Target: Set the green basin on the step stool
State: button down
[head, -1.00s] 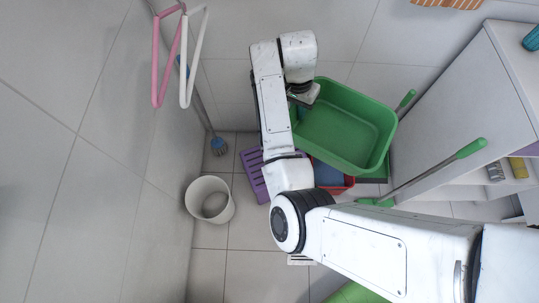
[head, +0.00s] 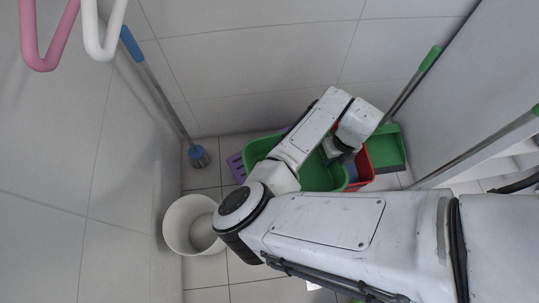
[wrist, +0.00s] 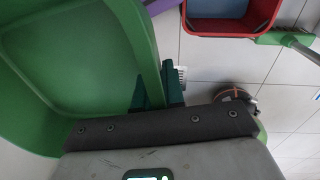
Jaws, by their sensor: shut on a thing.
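The green basin (head: 322,176) is partly hidden behind my arm in the head view. It fills the left of the wrist view (wrist: 70,45), seen tilted there. My gripper (head: 338,151) is shut on its rim at the right side; the dark green fingers (wrist: 160,92) clasp the rim in the wrist view. A purple slatted thing (head: 236,167) shows just left of the basin, mostly covered by it. It may be the step stool; I cannot tell for sure. I cannot tell whether the basin touches it.
A red bin (head: 365,165) with a blue inside stands right of the basin, beside a green dustpan (head: 386,147). A white bucket (head: 176,227) stands at the left wall, near a blue mop (head: 160,95). Pink and white hangers (head: 100,35) hang upper left.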

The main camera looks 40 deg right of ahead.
jog(key=shift+s+a+f+m+b, duration=0.15)
jog(key=shift+a+f+m+b, duration=0.15)
jog(key=shift+f, duration=0.3)
jog(key=shift+s+a+f+m+b, duration=0.1)
jog(key=shift+s+a+f+m, duration=0.1)
jog(key=shift+f+m, duration=0.3)
jog(key=w+d+f+b, duration=0.1)
jog(key=w+f+b, duration=0.1)
jog(key=w+f, duration=0.1)
jog(key=w+d+f+b, duration=0.1)
jog(key=w+f+b, duration=0.2)
jog(key=w, duration=0.2)
jog(key=w+d+f+b, duration=0.1)
jog(key=w+f+b, duration=0.1)
jog(key=w+f, duration=0.1)
jog(key=shift+w+d+f+b, duration=0.15)
jog(key=shift+w+d+b, duration=0.2)
jog(key=shift+w, duration=0.4)
jog(key=shift+w+d+f, duration=0.1)
jog(key=shift+w+f, duration=0.1)
jog(key=shift+f, duration=0.1)
jog(key=shift+w+f+b, duration=0.15)
jog(key=shift+f+b, duration=0.8)
jog(key=shift+f, duration=0.8)
jog(key=c, duration=1.2)
grip_release()
jog(key=shift+c, duration=0.2)
jog(key=shift+r, duration=0.1)
